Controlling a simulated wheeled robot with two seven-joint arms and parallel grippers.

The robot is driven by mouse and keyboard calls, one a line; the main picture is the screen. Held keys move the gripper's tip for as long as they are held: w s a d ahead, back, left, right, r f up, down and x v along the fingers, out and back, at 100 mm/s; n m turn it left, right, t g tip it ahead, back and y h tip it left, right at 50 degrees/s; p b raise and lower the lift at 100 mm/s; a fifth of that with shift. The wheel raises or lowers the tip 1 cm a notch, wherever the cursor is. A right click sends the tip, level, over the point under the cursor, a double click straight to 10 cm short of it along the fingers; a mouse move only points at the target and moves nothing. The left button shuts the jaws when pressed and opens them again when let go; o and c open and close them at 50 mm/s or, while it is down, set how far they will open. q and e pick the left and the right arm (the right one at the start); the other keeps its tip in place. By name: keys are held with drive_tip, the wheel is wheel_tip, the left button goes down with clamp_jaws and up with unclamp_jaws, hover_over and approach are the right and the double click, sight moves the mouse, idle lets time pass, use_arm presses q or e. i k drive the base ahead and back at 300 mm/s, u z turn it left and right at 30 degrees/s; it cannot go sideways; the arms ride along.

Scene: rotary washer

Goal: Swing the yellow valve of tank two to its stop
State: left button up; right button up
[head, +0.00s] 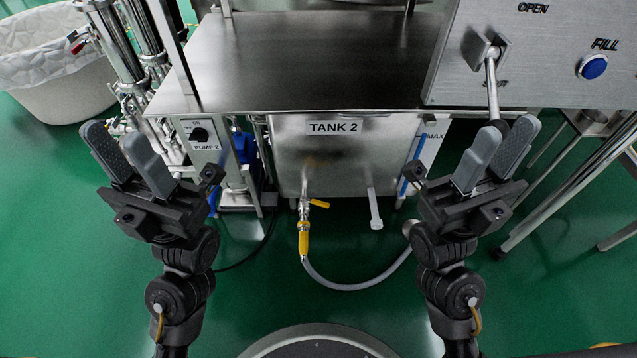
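The tank (345,152) labelled TANK 2 is a steel box under the worktop in the middle of the head view. A yellow-ended grey hose (345,288) hangs from that fitting. My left gripper (123,153) is up on the left, its fingers apart and empty, well away from the valve. My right gripper (496,155) is up on the right, its fingers apart, in front of the panel's lever knob. Neither gripper touches the valve.
A steel panel (540,75) with a lever (491,80) and a blue FILL button (593,67) stands at upper right. The PUMP 2 switch box (202,138) is left of the tank. A white bin (50,60) stands far left. Green floor is clear in front.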

sight(304, 198)
drive_tip(key=k, duration=0.5)
drive_tip(key=u, duration=1.15)
drive_tip(key=i, duration=0.9)
drive_tip(key=z, duration=1.25)
